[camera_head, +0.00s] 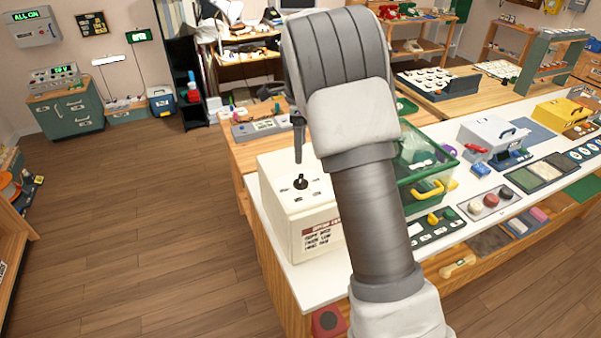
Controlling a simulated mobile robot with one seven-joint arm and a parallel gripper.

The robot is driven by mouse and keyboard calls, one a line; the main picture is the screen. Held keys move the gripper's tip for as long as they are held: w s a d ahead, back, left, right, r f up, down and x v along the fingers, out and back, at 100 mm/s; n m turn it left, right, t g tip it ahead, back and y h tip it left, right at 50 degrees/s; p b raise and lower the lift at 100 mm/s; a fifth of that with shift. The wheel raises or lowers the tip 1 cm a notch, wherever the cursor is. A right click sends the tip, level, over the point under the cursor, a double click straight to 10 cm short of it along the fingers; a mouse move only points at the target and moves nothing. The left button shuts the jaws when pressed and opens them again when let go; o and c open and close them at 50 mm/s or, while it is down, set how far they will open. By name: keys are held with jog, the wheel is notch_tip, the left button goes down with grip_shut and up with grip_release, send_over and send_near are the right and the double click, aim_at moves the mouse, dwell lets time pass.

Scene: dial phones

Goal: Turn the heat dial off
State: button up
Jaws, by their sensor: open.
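A white box (286,216) stands on the near left corner of the white-topped table. On its top is a black dial (300,183) with a raised pointer knob and several small dark marks around it. I take this as the heat dial; which mark it points at is too small to tell. A printed label (320,235) is on the box's front, partly hidden by my arm. My gripper (298,155) points down just above the dial, apart from it as far as I can see. It is open and empty, seen nearly edge-on, and my wrist hides part of it.
A grey tray (258,128) of small items lies behind the box. The wooden floor (140,220) at left is clear.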

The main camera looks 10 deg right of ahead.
aim_at(301, 178)
notch_tip(301, 178, down, 10)
jog(key=shift+r+p, duration=0.1)
jog(key=shift+p, duration=0.4)
jog(key=shift+c, duration=0.2)
grip_shut()
